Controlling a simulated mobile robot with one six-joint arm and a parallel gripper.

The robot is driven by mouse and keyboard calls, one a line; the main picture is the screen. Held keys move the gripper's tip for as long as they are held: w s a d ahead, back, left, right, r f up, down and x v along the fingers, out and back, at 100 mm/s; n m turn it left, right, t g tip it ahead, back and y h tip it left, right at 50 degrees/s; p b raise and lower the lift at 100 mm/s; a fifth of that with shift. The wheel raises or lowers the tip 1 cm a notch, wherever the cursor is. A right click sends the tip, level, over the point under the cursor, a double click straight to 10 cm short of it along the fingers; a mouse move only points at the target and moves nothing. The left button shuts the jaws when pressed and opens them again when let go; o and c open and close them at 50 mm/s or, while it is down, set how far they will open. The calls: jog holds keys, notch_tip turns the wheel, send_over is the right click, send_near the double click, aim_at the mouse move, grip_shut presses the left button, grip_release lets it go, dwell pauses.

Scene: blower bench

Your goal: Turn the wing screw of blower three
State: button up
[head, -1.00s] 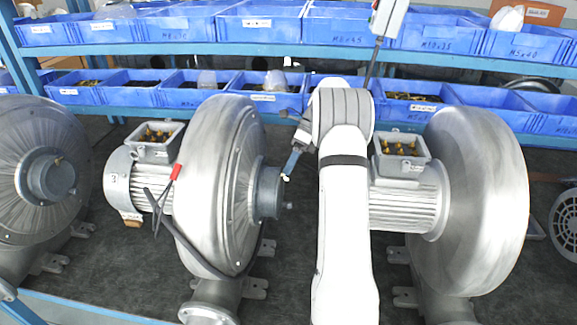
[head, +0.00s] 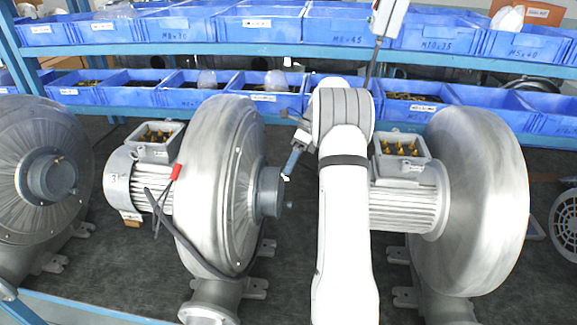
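Blower three (head: 222,190) is the middle grey blower; the motor on its left side carries a label that looks like a 3. Its dark round collar (head: 268,193) faces right. A small pale piece shows at the collar's upper right edge and a small knob (head: 288,204) at its right side; I cannot tell which is the wing screw. My gripper (head: 287,177) comes down from the upper right, its tip at or very near the collar's upper right edge. The fingers are too small to tell whether they are open or hold anything.
Another blower (head: 40,175) stands at the left and one (head: 470,200) at the right, close beside my white arm. A dark cable with a red end (head: 176,172) hangs over the middle blower. Blue bins (head: 178,92) line the shelves behind. Dark bench shows between the blowers.

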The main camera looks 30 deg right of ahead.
jog(key=o, duration=0.4)
jog(key=shift+w, duration=0.1)
jog(key=b+v, duration=0.1)
jog(key=v, duration=0.6)
jog(key=shift+d+r, duration=0.2)
jog(key=shift+r, duration=0.15)
